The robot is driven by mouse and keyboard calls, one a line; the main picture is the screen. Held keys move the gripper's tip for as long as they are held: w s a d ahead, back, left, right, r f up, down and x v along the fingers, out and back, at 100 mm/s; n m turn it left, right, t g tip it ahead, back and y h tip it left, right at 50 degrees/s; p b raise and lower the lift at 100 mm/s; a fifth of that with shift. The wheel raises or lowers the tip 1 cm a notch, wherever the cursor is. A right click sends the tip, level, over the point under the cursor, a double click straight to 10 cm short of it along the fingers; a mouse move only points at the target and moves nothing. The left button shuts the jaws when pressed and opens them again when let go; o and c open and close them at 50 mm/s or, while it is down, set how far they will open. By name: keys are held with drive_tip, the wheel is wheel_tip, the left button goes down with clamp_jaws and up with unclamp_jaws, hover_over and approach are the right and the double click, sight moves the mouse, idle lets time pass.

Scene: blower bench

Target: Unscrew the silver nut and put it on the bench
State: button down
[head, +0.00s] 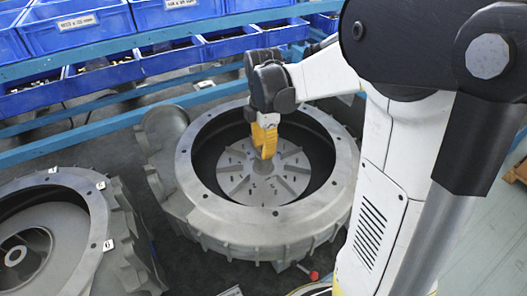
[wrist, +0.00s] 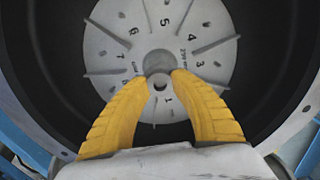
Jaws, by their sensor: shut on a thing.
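The silver nut (wrist: 158,62) shows in the wrist view as a grey round piece over the middle of the numbered impeller disc (wrist: 205,38). My gripper (wrist: 164,74) has yellow fingers, and their tips are shut on the nut's near sides. In the head view my gripper (head: 265,152) points down into the open blower housing (head: 205,200), over the centre of the impeller (head: 238,178). The fingers hide most of the nut there. I cannot tell whether the nut still sits on its thread.
The housing's raised round rim surrounds my gripper. A second blower housing (head: 85,215) stands at the left. Blue bins (head: 80,30) line the rack at the back. A small red-tipped item (head: 313,275) lies on the dark bench in front of the housing.

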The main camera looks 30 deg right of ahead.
drive_tip(key=n, duration=0.3)
drive_tip(key=shift+n, duration=0.4)
drive_tip(key=n, duration=0.4)
drive_tip(key=c, duration=1.4)
unclamp_jaws()
